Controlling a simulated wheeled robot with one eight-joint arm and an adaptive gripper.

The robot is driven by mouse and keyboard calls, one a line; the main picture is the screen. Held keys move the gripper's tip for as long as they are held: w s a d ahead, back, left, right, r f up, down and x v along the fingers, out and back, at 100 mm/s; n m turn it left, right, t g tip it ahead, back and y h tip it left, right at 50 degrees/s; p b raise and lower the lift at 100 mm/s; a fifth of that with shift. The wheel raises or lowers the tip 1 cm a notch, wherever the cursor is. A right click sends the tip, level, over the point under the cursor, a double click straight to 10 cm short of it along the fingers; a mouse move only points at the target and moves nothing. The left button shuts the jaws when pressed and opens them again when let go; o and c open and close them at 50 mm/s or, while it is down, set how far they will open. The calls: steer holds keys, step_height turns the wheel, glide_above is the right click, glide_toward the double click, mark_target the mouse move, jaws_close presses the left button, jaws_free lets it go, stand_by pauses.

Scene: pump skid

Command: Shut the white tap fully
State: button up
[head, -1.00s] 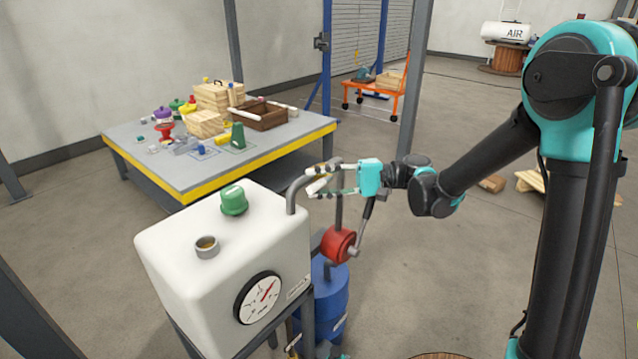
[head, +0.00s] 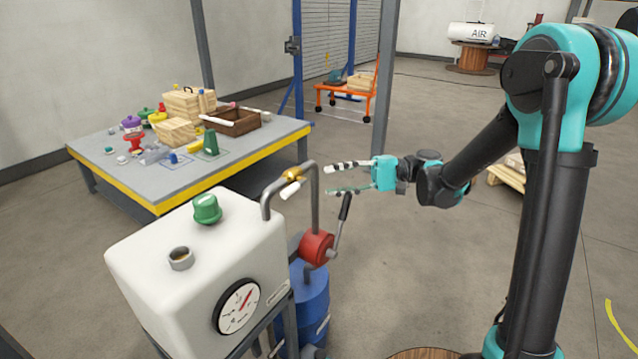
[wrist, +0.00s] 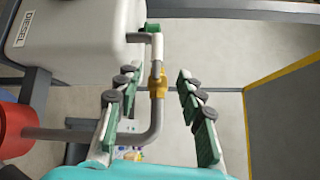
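The white tap has a white lever (head: 290,189) and a brass body (head: 292,176) on the bent grey pipe (head: 315,205) beside the white tank. In the head view the lever slants down to the left, tilted from the pipe's run. My gripper (head: 332,180) is open and empty, to the right of the pipe and apart from the tap. In the wrist view the brass body (wrist: 158,86) shows on the pipe between the spread fingers, beyond them.
The white tank (head: 190,260) has a green cap and a gauge. A red pump (head: 317,248) with a black-gripped handle (head: 344,208) stands below my gripper, above a blue drum (head: 310,300). A cluttered table (head: 110,170) is behind.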

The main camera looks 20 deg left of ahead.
steer(key=shift+w+d, duration=0.25)
steer(key=shift+d, duration=0.2)
steer(key=s+d+f+m+t+h, duration=0.35)
steer(key=d+f+t+h, duration=0.45)
steer(key=d+f, duration=0.8)
steer(key=s+d+f+t+h, duration=0.2)
steer(key=d+h, duration=0.1)
steer(key=d, duration=0.6)
steer(key=s+d+f+t+h, duration=0.2)
steer(key=d+f+t+h, duration=0.1)
steer(key=d, duration=0.7)
steer(key=shift+s+d+h, duration=0.3)
steer(key=shift+h, duration=0.2)
